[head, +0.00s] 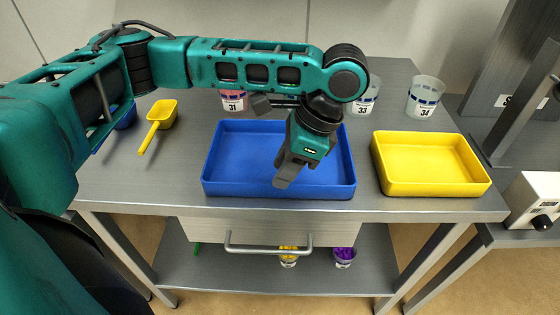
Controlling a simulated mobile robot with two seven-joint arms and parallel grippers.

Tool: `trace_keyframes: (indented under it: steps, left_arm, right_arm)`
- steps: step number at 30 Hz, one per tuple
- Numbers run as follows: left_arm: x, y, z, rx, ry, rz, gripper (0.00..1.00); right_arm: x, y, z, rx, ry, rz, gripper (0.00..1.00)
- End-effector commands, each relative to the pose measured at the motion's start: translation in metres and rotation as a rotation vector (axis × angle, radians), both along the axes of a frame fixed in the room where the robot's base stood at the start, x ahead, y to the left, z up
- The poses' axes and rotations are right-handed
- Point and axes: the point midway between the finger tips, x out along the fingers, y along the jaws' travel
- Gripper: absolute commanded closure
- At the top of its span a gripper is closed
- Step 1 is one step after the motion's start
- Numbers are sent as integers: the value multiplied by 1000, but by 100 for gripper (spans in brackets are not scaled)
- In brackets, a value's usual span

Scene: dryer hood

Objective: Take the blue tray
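The blue tray (235,172) sits on the grey metal table, left of the yellow tray. It looks empty where it shows. The gripper and wrist hide part of the tray's floor and rim. I cannot tell whether the fingers touch the tray or how far apart they are. My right gripper is not in view.
A yellow tray (430,165) stands to the right. Numbered cups, such as cup 34 (425,98), stand along the back. A yellow scoop (160,114) lies at the left. Below are a drawer (215,231) with a handle and a shelf (220,272).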

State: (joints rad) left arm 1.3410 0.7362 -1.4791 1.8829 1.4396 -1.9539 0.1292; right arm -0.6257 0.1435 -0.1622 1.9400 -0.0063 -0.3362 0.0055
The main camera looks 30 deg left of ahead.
Motion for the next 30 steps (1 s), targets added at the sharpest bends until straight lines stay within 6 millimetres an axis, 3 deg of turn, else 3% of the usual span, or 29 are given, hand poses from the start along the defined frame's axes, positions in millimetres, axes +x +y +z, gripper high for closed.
trace_keyframes:
  steps: [5, 13, 23, 30]
  left_arm:
    - [-1, 3, -13, 0, 0, -1, 65]
    - [-2, 11, -51, 0, 0, 1, 65]
    - [-4, 13, -58, -2, -1, -2, 65]
    - [-4, 13, -57, -1, -1, -2, 87]
  right_arm:
    - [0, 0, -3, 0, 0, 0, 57]
    - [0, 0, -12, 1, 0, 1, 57]
    - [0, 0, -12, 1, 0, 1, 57]
    - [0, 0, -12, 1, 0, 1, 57]
